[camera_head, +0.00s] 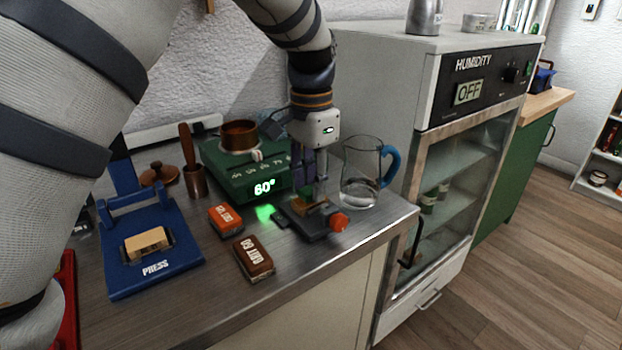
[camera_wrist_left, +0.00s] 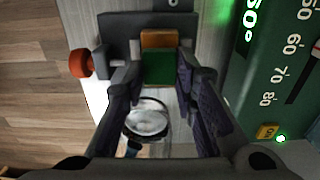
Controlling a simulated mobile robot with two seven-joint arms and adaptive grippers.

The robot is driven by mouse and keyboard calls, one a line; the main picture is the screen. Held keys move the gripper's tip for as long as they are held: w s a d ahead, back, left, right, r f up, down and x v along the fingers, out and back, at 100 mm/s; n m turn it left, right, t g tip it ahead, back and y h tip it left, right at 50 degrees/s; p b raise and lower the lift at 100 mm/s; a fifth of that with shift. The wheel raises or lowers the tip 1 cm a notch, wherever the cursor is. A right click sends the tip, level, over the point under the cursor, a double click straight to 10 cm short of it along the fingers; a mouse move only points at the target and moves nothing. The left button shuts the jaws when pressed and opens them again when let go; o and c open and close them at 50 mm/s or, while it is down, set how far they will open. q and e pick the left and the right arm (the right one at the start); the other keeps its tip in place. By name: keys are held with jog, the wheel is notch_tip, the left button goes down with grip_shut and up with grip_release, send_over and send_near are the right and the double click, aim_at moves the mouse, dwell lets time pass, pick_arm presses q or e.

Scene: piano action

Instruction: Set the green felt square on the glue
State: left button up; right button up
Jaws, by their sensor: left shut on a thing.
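My left gripper (camera_head: 308,185) points down over the dark clamp fixture (camera_head: 302,222) near the counter's right end. It is shut on the green felt square (camera_wrist_left: 158,68), which shows between the fingers in the wrist view. In the head view, the fingers partly hide the felt. A tan-orange block (camera_wrist_left: 160,39) sits in the fixture just beyond the felt; it also shows in the head view (camera_head: 318,209). I cannot make out the glue separately, nor whether the felt touches the block. The fixture has a red knob (camera_head: 338,222). My right gripper is not in view.
A glass jug (camera_head: 361,180) with a blue handle stands close right of the gripper. A green heater (camera_head: 225,168) with a copper pot (camera_head: 239,136) stands behind left. Orange (camera_head: 226,219) and brown (camera_head: 254,258) grit blocks lie in front. A blue press (camera_head: 160,272) is left.

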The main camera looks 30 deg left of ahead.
pick_arm(q)
jog(key=shift+f, duration=0.15)
jog(key=o, duration=0.8)
